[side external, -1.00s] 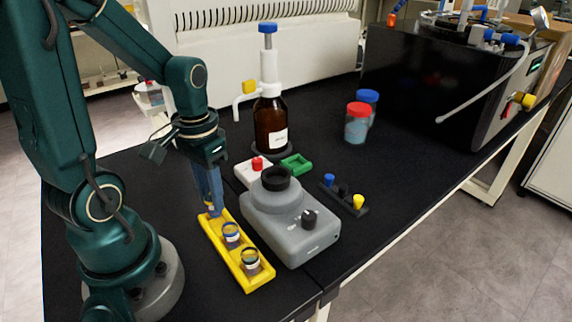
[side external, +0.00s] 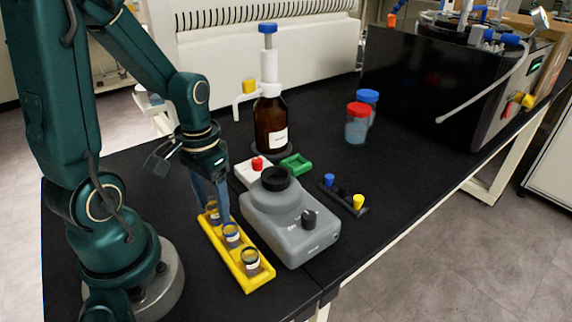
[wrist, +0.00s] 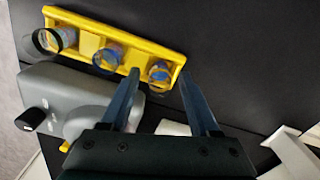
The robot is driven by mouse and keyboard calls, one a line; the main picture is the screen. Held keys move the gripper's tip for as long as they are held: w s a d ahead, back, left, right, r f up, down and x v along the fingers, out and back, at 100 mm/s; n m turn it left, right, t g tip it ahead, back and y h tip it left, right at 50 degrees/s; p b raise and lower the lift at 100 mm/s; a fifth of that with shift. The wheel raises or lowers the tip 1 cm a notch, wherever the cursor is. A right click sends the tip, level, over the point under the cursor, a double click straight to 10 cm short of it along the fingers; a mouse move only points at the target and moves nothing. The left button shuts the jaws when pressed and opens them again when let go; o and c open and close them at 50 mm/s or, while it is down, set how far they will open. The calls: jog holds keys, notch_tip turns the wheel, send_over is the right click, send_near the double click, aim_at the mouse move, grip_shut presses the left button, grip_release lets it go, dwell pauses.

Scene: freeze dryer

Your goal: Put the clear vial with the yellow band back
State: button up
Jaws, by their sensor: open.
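The yellow rack (side external: 212,243) holds three clear vials in a row. The far-end vial (side external: 212,211) stands in the rack by my fingers; its band looks yellowish but is partly hidden. The middle vial (side external: 231,234) has a blue band, and the near-end vial (side external: 250,259) has a dark band. My gripper (wrist: 160,74) is open, with its fingertips on either side of the far-end vial (wrist: 159,76) in the wrist view. I cannot tell whether the fingers touch it.
A grey device with a black cup (side external: 290,222) stands right of the rack. A strip with blue, black and yellow caps (side external: 343,196) lies beyond it. A brown bottle (side external: 270,125), a green tray (side external: 297,164) and a white block with a red knob (side external: 250,172) are behind.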

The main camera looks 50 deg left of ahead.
aim_at(213, 203)
notch_tip(213, 203, up, 12)
jog(key=d+m+t, duration=0.3)
jog(key=d+t, duration=0.2)
jog(key=d, duration=0.3)
jog(key=shift+s+d+r+t, duration=0.2)
jog(key=shift+s+d+t, duration=0.1)
jog(key=shift+m, duration=0.3)
dwell(1.1)
